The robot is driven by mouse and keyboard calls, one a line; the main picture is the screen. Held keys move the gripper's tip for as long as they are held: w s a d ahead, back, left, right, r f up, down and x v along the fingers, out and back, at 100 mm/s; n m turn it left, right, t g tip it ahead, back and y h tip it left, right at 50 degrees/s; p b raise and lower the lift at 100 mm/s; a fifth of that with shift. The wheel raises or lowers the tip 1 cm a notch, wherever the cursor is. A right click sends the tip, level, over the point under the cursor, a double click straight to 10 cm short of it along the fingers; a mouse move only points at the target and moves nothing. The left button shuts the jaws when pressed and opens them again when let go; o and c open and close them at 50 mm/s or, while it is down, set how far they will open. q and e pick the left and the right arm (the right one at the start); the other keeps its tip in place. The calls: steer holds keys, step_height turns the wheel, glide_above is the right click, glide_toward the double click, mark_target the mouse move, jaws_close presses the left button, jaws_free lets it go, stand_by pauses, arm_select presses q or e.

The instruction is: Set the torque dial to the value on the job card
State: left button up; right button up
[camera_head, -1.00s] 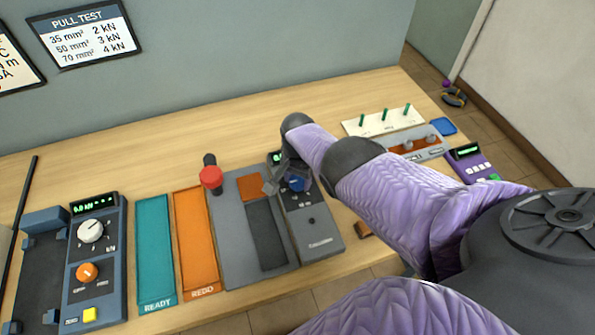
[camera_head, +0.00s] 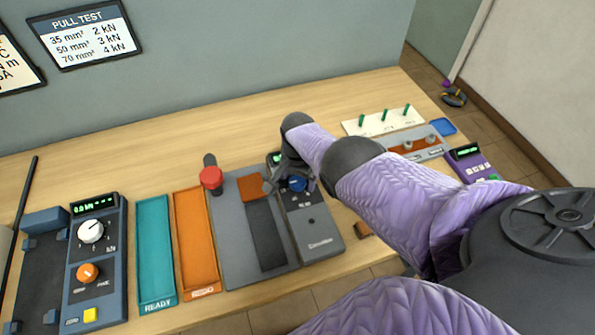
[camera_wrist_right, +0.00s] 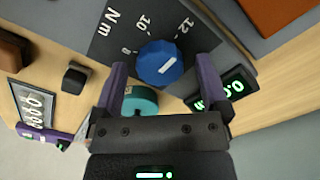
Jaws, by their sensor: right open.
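The torque dial (camera_head: 297,184) is a blue knob on a grey unit. In the right wrist view the blue dial (camera_wrist_right: 160,64) has a white mark and a scale with 8, 10, 12 and "N m" around it. My right gripper (camera_wrist_right: 163,68) is open, with one purple finger on each side of the dial; I cannot tell whether they touch it. In the head view the right gripper (camera_head: 290,187) is at the dial. A card (camera_head: 17,66) with "N m" on it is cut off at the left edge. My left gripper is out of view.
A red-topped lever (camera_head: 211,178) stands left of the dial unit. Orange (camera_head: 196,240) and teal (camera_head: 156,250) trays and a tester with knobs (camera_head: 95,265) lie further left. A rack with green pegs (camera_head: 384,122) is behind my arm. The table's back left is clear.

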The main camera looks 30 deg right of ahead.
mark_target(298, 180)
step_height(298, 180, up, 10)
steer(key=p, duration=0.8)
steer(key=shift+f, duration=0.1)
